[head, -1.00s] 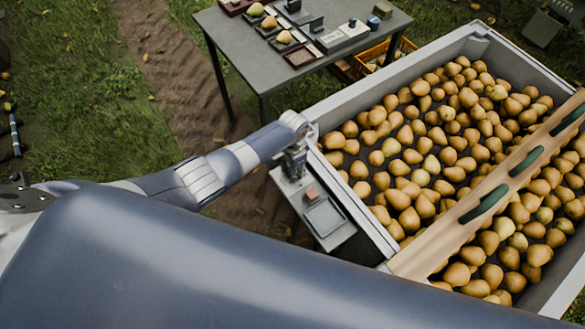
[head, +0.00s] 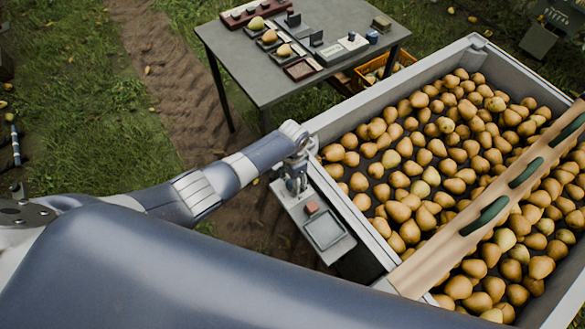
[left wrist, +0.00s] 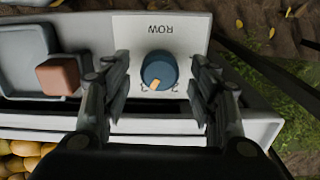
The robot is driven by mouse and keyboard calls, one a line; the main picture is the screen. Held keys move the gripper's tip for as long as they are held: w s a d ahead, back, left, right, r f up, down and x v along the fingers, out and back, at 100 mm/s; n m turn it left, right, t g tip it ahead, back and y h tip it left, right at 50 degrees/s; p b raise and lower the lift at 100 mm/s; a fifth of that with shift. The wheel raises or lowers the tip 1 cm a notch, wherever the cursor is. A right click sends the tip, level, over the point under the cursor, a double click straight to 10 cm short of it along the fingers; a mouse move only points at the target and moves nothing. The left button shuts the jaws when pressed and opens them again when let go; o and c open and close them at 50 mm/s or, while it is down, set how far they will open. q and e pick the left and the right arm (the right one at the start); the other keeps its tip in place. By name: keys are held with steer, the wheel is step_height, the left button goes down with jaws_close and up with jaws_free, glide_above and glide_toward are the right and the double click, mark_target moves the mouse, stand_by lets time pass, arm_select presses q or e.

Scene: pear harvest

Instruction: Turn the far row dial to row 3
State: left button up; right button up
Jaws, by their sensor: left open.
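A blue round dial (left wrist: 158,70) with an orange pointer sits on a pale panel marked ROW, which reads upside down in the left wrist view. The pointer is at the dial's lower edge, slightly left of centre. Small marks beside it are too partly hidden to read surely. My left gripper (left wrist: 160,92) is open, with one finger on each side of the dial and a visible gap to each. In the head view my left gripper (head: 296,184) is over the end of the control shelf, largely hiding the dial. My right gripper is not in view.
The grey shelf carries a brown block (left wrist: 58,76) and a shallow tray (head: 323,230). It is fixed beside a large bin (head: 352,205) full of pears, with a padded wooden bar across it. A table (head: 262,78) with small items stands behind.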

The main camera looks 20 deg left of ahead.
arm_select(q)
step_height(320, 180, up, 11)
stand_by(0.4)
steer(key=shift+f, duration=0.1)
stand_by(0.3)
steer(key=s+d+n+t+h, duration=0.2)
steer(key=s+d, duration=0.1)
steer(key=s, duration=1)
steer(key=s+a+r+n+t+y, duration=0.2)
steer(key=s+a+r+n, duration=0.2)
steer(key=s+a+r, duration=0.65)
step_height(320, 180, down, 27)
steer(key=s+d+g, duration=0.2)
steer(key=s+a+f+g, duration=0.1)
steer(key=s+a+f, duration=0.2)
steer(key=s+f, duration=1.4)
steer(key=shift+s+f, duration=0.35)
